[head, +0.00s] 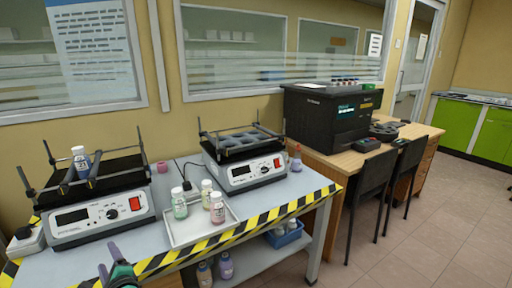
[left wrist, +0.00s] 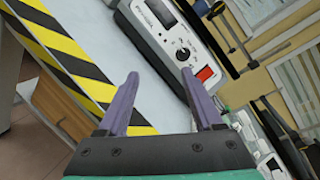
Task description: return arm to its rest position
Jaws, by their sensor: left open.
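My left gripper (head: 117,272) shows at the bottom left of the head view, over the front edge of the table with the yellow-black tape. Its two purple-grey fingers (left wrist: 163,100) are spread apart in the left wrist view with nothing between them. Beyond the fingers lie the bare grey tabletop (left wrist: 150,55) and the left shaker (left wrist: 170,30) with its red switch. My right gripper is in neither view.
The left shaker (head: 100,215) carries a bottle (head: 81,158). A tray (head: 180,234) with several bottles stands right of it, before a second shaker (head: 245,174). A blue bin (head: 284,235) is on the lower shelf. A black machine (head: 325,118) stands on the wooden desk.

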